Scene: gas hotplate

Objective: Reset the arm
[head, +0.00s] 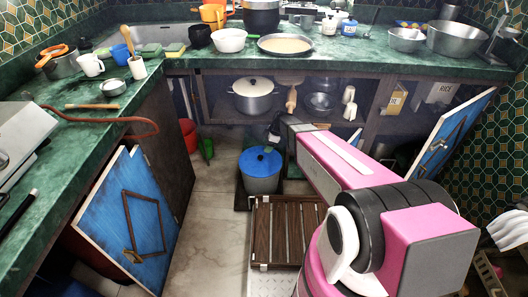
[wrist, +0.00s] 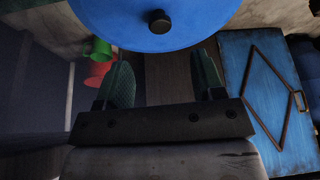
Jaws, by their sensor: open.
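My gripper (wrist: 162,78) is open, with its two dark green fingers apart and nothing between them in the wrist view. In the head view my pink arm reaches forward over the floor, and the gripper (head: 275,130) is small and dark at its far end. A grey pot with a blue lid (head: 261,162) stands on the floor just in front of the lower cabinets, near the gripper in the picture. The lid (wrist: 150,25) with its black knob fills the top of the wrist view, beyond the fingertips. I cannot tell how far the fingers are from the lid.
A blue cabinet door (head: 130,220) stands open at the left, and another (head: 452,130) at the right. A slatted wooden rack (head: 285,230) lies on the floor. A green counter (head: 350,62) with pans runs along the back. A red bin (head: 189,135) stands by the left cabinet.

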